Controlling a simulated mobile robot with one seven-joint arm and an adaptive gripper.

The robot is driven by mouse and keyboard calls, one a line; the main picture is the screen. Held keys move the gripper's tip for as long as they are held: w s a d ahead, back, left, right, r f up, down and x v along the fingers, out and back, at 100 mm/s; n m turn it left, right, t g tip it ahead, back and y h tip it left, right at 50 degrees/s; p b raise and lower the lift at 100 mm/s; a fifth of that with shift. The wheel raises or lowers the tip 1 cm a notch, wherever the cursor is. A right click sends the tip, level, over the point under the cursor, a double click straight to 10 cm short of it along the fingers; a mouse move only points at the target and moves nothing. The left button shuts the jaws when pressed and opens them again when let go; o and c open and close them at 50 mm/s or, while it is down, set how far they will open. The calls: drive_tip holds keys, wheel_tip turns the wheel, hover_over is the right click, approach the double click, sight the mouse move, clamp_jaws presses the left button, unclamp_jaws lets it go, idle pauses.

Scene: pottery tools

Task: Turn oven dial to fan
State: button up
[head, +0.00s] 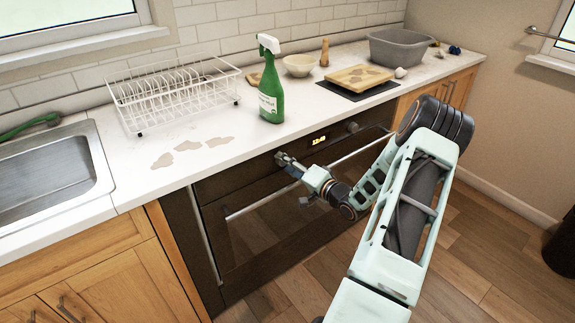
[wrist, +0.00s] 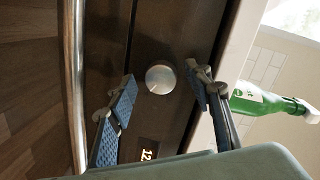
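The black built-in oven (head: 250,235) sits under the counter, with a lit clock display (head: 319,140) on its control panel. A round silver dial (wrist: 160,79) shows in the wrist view, on the panel beside the clock display (wrist: 148,152). In the head view my gripper (head: 286,160) is at the panel's left part and hides that dial. A second dial (head: 352,127) is right of the display. My gripper is open in the wrist view (wrist: 159,76), one finger on each side of the dial, with visible gaps. The dial's markings are too small to read.
The oven's handle bar (head: 240,212) runs across just below the panel. A green spray bottle (head: 271,90) stands on the counter above, beside a white dish rack (head: 172,92). A wooden board (head: 358,76) and grey basin (head: 398,48) are further right. The floor in front is clear.

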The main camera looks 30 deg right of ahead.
drive_tip(key=s+d+r, duration=0.1)
drive_tip(key=s, duration=1)
drive_tip(key=shift+s+d+r, duration=0.15)
drive_tip(key=shift+s+d, duration=0.15)
drive_tip(key=shift+s, duration=0.1)
